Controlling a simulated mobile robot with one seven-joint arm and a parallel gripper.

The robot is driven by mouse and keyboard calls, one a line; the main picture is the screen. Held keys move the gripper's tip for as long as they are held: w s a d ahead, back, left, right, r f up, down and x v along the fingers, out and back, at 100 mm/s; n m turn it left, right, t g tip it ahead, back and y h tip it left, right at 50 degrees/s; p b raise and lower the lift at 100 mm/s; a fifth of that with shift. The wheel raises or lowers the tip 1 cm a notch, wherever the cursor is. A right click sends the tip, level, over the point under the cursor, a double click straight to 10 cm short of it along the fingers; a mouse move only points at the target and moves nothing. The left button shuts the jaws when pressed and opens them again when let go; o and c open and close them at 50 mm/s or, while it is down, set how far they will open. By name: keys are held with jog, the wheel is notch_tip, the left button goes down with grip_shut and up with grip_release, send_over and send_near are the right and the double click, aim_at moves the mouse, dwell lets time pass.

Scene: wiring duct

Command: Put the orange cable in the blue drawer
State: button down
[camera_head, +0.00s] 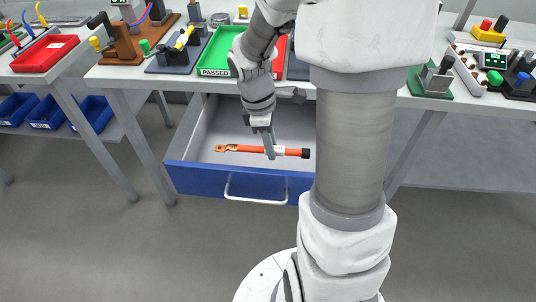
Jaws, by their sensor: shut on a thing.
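The orange cable (240,148) has a lug at its left end and a black cap at its right end. It lies level within the outline of the open blue drawer (190,180), over the grey drawer floor. I cannot tell whether it touches the floor. My gripper (270,152) points down into the drawer and is shut on the cable, right of its middle, near a white label. The fingers hide a small part of the cable. The drawer is pulled out below the workbench, with a grey handle on its blue front.
The workbench (130,76) above the drawer holds a green tray (219,46) marked PASSED, a red tray behind my arm, and several fixtures. A red tray (45,53) and blue bins (93,114) are at the left. My arm hides the drawer's right side.

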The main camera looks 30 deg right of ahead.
notch_tip(320, 180, down, 8)
jog(key=b, duration=0.3)
jog(key=shift+f, duration=0.15)
jog(key=c, duration=0.7)
grip_release()
